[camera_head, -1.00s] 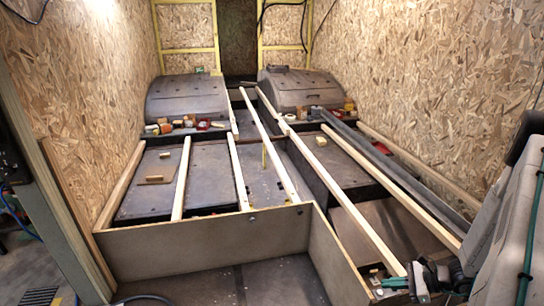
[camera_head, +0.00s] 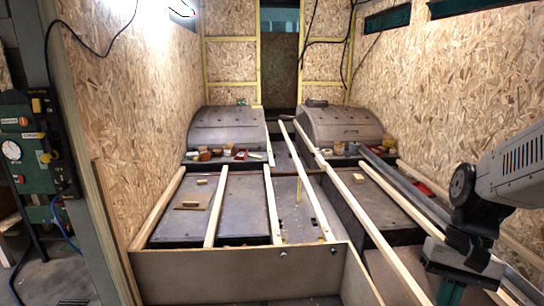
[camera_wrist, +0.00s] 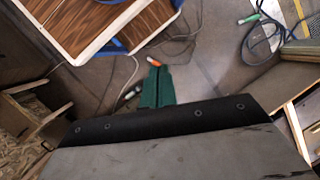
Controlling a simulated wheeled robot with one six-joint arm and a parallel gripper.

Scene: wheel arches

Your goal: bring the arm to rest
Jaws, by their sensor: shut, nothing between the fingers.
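My arm (camera_head: 505,170) comes in from the right edge of the head view, over the right side of the wooden frame. Its pale link runs down to a dark joint and a lower pale part near the bottom right. My gripper (camera_wrist: 158,72) shows in the wrist view as two green fingers side by side, shut and empty. They hang above a grey floor and appear to touch nothing. In the head view I cannot make out the fingertips clearly.
Long pale battens (camera_head: 315,205) run across the low wooden frame. Two dark wheel arches (camera_head: 225,130) stand at the back, with small items before them. A wood-topped piece (camera_wrist: 85,25), loose cables (camera_wrist: 262,35) and a wooden box (camera_wrist: 28,115) lie around my gripper in the wrist view.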

